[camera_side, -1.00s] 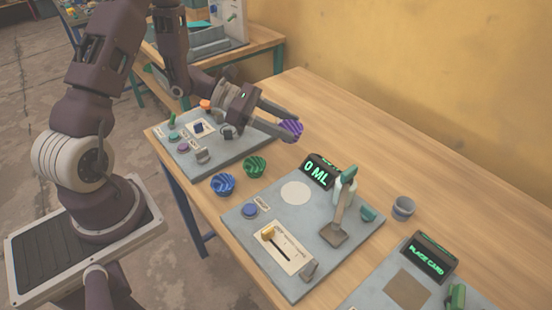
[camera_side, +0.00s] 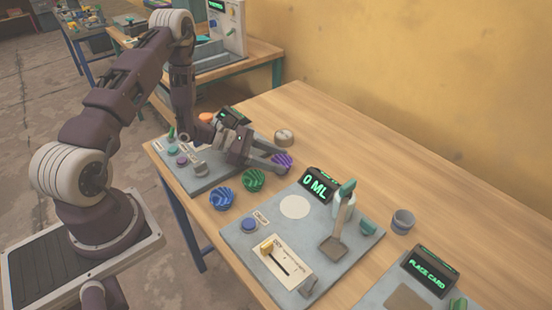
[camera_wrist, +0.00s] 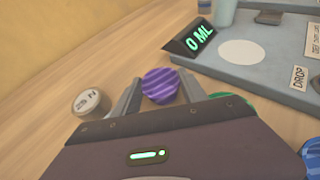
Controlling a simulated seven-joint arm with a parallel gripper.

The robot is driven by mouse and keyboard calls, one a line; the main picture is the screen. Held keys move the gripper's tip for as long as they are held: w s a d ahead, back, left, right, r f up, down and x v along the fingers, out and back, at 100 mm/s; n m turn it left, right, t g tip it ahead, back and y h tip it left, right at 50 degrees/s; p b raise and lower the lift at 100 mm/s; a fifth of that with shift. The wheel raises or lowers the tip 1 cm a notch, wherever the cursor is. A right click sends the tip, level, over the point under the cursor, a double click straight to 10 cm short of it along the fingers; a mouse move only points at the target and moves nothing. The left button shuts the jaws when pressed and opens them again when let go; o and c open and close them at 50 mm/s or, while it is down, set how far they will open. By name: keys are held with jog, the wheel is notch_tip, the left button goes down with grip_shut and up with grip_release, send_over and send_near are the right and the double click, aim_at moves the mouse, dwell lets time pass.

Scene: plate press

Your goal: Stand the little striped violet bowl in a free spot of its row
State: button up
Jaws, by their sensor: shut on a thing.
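The little striped violet bowl (camera_side: 282,163) is between the fingers of my gripper (camera_side: 276,161), which is shut on it. It is low over the wooden table, in line with the striped green bowl (camera_side: 253,179) and the striped blue bowl (camera_side: 221,198); I cannot tell whether it touches the table. In the wrist view the violet bowl (camera_wrist: 160,86) shows its striped face between the two fingers. The green bowl (camera_wrist: 232,99) is partly hidden there behind my gripper's body, and the blue bowl (camera_wrist: 313,158) shows at the right edge.
A round pale weight (camera_side: 284,136) stands just behind the violet bowl. The dispenser panel with the 0 ML display (camera_side: 318,182) lies to the right, and a control panel (camera_side: 190,184) lies left. A grey cup (camera_side: 403,221) stands farther right. The back of the table is clear.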

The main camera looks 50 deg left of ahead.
jog(key=o, duration=1)
jog(key=shift+c, duration=0.2)
